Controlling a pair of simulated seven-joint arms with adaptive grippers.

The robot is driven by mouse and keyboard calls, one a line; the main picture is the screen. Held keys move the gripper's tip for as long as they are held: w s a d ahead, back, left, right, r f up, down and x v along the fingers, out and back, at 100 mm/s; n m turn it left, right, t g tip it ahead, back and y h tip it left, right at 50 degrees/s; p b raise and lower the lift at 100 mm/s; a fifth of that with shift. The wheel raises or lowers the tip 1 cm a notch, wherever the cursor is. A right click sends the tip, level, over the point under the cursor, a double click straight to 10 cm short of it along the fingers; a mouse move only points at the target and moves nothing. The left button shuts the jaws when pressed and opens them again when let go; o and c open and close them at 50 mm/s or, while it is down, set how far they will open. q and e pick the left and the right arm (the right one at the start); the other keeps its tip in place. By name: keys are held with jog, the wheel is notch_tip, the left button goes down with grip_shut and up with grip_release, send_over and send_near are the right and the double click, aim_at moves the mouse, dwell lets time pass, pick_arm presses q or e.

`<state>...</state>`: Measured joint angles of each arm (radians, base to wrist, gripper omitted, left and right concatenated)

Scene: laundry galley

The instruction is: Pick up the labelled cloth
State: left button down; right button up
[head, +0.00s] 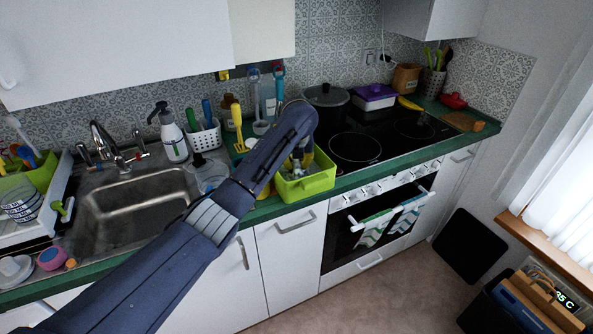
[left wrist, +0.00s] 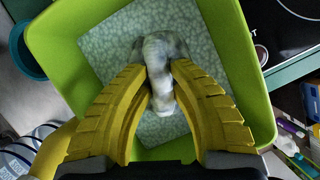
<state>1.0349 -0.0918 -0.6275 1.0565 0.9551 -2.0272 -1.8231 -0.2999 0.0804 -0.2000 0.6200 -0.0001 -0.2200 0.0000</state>
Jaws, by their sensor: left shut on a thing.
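My left gripper (head: 299,166) reaches down into a lime-green bin (head: 308,187) on the counter, left of the hob. In the left wrist view its yellow fingers (left wrist: 161,84) are shut on a crumpled grey-green and white cloth (left wrist: 160,52), inside the outline of the bin (left wrist: 52,62). A pale patterned surface (left wrist: 108,50) lies beneath it on the bin's floor. I see no readable label on the cloth. In the head view my arm and gripper hide much of the bin's inside. My right gripper is not in view.
A sink (head: 140,207) is to the left and a black hob (head: 356,147) to the right. A dark pot (head: 326,104) stands at the back of the hob. Utensils and a white basket (head: 204,136) stand behind. Striped towels (head: 373,229) hang on the oven door.

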pick_arm(q)
jog(key=shift+r, duration=0.15)
notch_tip(320, 180, up, 28)
dwell(0.9)
jog(key=shift+r, duration=0.1)
dwell(0.3)
